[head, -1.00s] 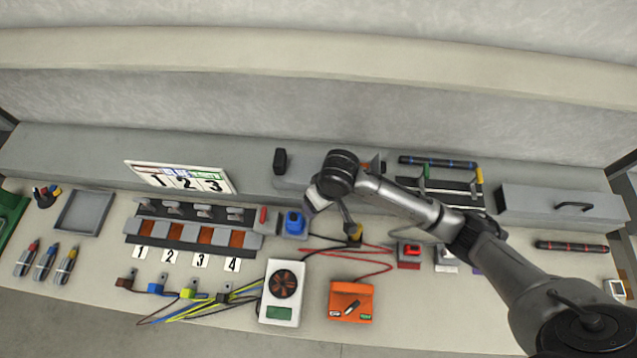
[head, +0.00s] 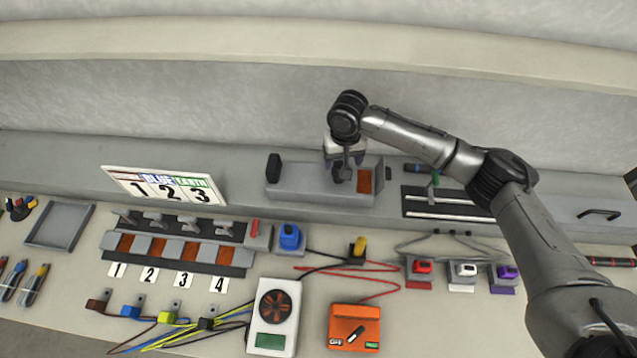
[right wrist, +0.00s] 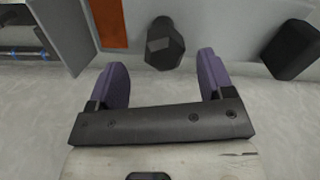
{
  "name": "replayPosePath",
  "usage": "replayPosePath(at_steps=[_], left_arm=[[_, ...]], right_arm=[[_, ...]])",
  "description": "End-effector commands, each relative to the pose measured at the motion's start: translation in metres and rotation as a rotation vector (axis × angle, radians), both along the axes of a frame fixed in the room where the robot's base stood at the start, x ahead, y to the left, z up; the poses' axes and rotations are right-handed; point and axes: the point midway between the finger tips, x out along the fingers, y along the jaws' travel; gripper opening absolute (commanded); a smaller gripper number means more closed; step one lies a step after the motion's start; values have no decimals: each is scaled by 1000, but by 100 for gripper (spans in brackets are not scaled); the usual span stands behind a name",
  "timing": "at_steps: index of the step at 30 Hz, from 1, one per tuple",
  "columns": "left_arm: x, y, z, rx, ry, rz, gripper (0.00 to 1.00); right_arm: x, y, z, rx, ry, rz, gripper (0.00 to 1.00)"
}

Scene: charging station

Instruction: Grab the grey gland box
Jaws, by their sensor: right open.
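The grey gland box (head: 305,183) sits on the raised grey ledge at the back, with a brown-orange panel near its right end and a black block at its left end. My right gripper (head: 342,168) is over its right half in the head view and hides part of it. In the right wrist view, the gripper (right wrist: 161,65) is open, its two purple-padded fingers apart. A black hexagonal gland (right wrist: 165,45) on the grey box (right wrist: 215,28) shows ahead, between the finger lines. I cannot tell whether the fingers touch anything. My left gripper is not in view.
A black rail rack (head: 440,205) stands right of the box, and a number sign (head: 165,187) stands to its left. In front are a blue-topped block (head: 289,237), a fan meter (head: 273,317), an orange tester (head: 354,328) and loose red cables.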

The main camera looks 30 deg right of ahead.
Motion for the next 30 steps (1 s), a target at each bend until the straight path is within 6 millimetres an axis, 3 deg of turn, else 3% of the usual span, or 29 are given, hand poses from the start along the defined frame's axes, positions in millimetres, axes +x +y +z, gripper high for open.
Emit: replayPosePath(at_steps=[8,19,30], left_arm=[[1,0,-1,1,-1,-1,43],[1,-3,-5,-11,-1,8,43],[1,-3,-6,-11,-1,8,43]], right_arm=[[0,1,-18,1,-1,2,74],[2,3,-61,0,-1,1,74],[2,3,-68,-1,-2,2,74]])
